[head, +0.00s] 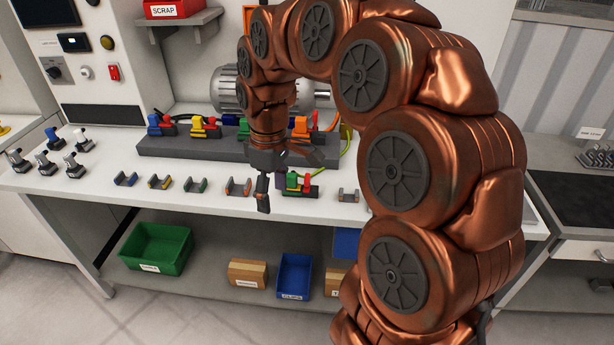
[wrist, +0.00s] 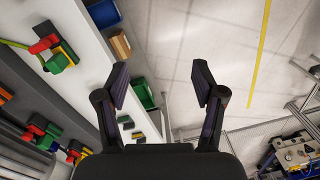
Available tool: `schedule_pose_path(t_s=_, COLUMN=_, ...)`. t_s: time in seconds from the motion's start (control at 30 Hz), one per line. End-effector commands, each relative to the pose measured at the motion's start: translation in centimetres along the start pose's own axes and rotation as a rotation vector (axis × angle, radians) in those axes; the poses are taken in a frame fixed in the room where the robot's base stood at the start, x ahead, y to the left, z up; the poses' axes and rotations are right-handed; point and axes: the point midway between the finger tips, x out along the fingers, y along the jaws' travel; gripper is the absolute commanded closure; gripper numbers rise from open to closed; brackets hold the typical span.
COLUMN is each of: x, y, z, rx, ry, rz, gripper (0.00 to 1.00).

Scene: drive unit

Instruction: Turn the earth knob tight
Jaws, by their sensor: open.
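My gripper (head: 288,178) is open and empty above the front of the white bench, pointing down in the head view. A green, yellow and red knob unit (head: 297,184) sits on the bench just behind the fingers. What looks like the same unit shows at the upper left of the wrist view (wrist: 58,55), away from the fingers. I cannot tell which knob is the earth one. My arm hides part of the dark rail (head: 190,146).
Small clips (head: 159,183) line the bench front. Several levered parts (head: 46,163) stand at left. A green bin (head: 156,248) and a blue bin (head: 294,276) sit on the lower shelf.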

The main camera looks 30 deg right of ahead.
Motion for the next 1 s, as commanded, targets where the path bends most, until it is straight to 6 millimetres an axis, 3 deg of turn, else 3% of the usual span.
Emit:
schedule_pose_path(t_s=0.23, x=1.0, y=8.9, z=-2.6, rx=-0.121, ry=0.023, rz=0.014, gripper=0.31)
schedule_pose_path(t_s=0.5, x=3.1, y=18.3, z=-2.6, rx=-0.213, ry=0.021, rz=0.049, gripper=0.31)
schedule_pose_path(t_s=0.7, x=4.3, y=22.2, z=-1.6, rx=-0.245, ry=0.007, rz=0.063, gripper=0.31)
schedule_pose_path(t_s=1.0, x=5.7, y=23.2, z=-1.3, rx=-0.256, ry=0.001, rz=0.064, gripper=0.31)
